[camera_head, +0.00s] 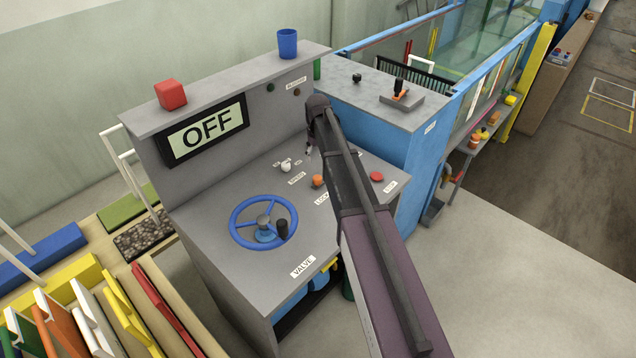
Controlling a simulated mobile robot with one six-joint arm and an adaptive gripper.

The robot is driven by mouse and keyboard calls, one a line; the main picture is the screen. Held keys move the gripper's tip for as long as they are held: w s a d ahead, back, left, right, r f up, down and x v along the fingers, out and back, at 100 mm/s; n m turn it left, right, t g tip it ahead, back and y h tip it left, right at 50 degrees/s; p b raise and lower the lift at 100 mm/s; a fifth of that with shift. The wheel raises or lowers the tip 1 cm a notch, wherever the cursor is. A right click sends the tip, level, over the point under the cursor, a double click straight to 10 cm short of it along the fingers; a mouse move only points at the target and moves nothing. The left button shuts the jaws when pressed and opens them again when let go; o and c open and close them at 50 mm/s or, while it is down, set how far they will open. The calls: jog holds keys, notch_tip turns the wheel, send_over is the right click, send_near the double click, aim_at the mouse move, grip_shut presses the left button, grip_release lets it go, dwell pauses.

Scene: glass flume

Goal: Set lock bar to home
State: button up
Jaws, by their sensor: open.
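A label that seems to read LOCK (321,199) is on the grey console's sloped top, partly covered by my arm. A small orange knob (317,181) stands just above the label. I cannot tell whether it belongs to the lock bar; no bar shape shows clearly, and my arm hides the panel to the right. My gripper (309,151) hangs below the far end of my arm, over the back of the panel. Only a small part of it shows; it is open, with nothing seen between its fingers. It appears apart from the orange knob.
The console (215,205) carries a blue handwheel (264,222), a white knob (286,167), a red button (377,177) and an OFF display (206,131). A red block (171,94) and blue cup (288,43) stand on its upper ledge. A blue cabinet (412,150) adjoins right.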

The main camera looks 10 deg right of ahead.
aim_at(318, 178)
jog(key=shift+f+b, duration=5.1)
jog(key=shift+f, duration=0.3)
jog(key=shift+c, duration=0.2)
grip_shut()
